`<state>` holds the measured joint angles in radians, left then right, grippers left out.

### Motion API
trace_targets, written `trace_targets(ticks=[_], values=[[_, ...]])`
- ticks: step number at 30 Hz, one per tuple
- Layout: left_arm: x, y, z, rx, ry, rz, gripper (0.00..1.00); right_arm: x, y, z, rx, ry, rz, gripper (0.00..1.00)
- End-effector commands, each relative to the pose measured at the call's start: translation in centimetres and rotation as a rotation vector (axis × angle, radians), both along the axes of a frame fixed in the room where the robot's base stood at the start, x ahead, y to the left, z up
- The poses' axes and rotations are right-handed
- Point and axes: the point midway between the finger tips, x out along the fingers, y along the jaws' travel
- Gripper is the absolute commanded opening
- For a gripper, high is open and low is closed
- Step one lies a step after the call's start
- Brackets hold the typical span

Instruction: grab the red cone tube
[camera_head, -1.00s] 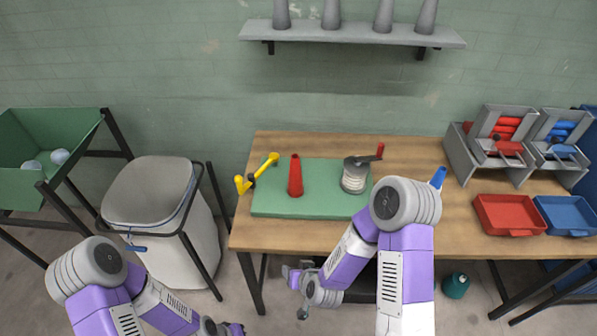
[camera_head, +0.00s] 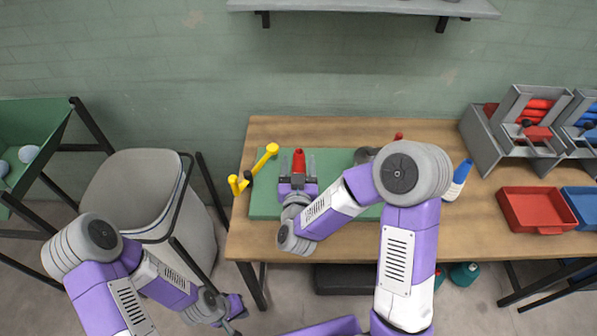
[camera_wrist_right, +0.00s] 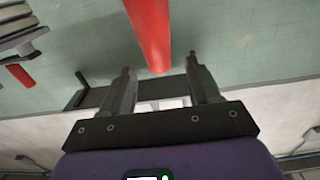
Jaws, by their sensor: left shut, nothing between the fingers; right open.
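The red cone tube (camera_head: 299,158) stands on the green mat (camera_head: 265,205) on the wooden table. In the right wrist view the red cone tube (camera_wrist_right: 150,32) comes in from the top, its near end between the fingertips. My right gripper (camera_head: 298,166) is open, with one finger on each side of the tube in the head view. The right wrist view shows its fingers (camera_wrist_right: 160,68) apart, with a gap to the tube. My left gripper (camera_head: 238,308) is shut and empty, low at the left, in front of the table and away from the tube.
A grey winder (camera_head: 366,154) with a red handle is to the right, partly behind my right arm. A blue-and-white bottle (camera_head: 458,180), a red tray (camera_head: 535,208) and a grey bin (camera_head: 135,190) are farther off.

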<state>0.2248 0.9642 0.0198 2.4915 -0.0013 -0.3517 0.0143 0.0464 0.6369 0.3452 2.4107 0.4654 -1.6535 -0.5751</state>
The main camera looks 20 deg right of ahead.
Motion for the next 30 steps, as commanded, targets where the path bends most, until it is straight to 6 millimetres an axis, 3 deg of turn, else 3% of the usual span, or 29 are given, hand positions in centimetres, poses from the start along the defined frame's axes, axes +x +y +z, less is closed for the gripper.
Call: trace_targets(ticks=[7, 16, 28, 30], values=[[0.0, 0.0, 0.0, 0.0, -0.001, 0.0, 0.0, 3.4, -1.1, 0.1, 0.003, 0.001, -0.001, 0.61], [0.0, 0.0, 0.0, 0.0, -0.001, 0.0, 0.0, 3.9, -1.2, 0.1, 0.002, 0.001, 0.001, 0.61], [0.0, 0.0, 0.0, 0.0, -0.001, 0.0, 0.0, 3.9, -1.2, 0.1, 0.002, 0.001, 0.001, 0.0], [0.0, 0.0, 0.0, 0.0, -0.001, 0.0, 0.0, 3.9, -1.2, 0.2, 0.002, 0.001, 0.001, 0.0]])
